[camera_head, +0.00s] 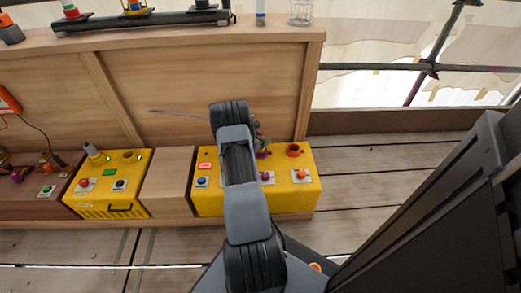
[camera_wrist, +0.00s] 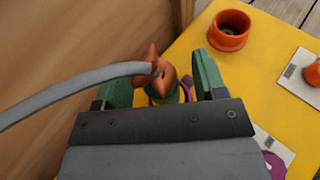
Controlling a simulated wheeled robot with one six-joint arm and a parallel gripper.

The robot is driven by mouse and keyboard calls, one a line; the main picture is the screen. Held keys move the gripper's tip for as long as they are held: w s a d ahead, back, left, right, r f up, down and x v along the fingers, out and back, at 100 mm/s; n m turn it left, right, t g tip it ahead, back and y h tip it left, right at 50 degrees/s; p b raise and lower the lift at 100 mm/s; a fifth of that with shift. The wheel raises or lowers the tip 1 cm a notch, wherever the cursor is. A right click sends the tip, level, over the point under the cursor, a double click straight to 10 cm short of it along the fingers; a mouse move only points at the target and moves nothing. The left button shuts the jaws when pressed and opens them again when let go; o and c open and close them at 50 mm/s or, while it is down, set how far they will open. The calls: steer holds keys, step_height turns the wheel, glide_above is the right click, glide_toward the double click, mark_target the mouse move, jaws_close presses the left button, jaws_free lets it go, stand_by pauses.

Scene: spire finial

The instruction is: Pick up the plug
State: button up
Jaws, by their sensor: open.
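The plug (camera_wrist: 158,72) shows in the wrist view as an orange-red, lobed piece with a green band below it. A thick grey cable (camera_wrist: 85,86) runs from its top to the left. My gripper (camera_wrist: 166,80) is open, with one green finger on each side of the plug; I cannot tell whether either touches it. The plug's lower part is hidden by the gripper body. In the head view my arm hides most of the gripper and plug, above the right yellow box (camera_head: 309,190); the cable (camera_head: 180,114) sticks out left.
An empty orange ring socket (camera_wrist: 231,31) stands beside the plug on the yellow top, with a red knob (camera_wrist: 313,76) farther right. A wooden wall (camera_head: 205,80) rises close behind. A second yellow box (camera_head: 100,195) with a grey part stands left. Wooden floor lies in front.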

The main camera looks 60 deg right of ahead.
jaws_close()
stand_by(0.5)
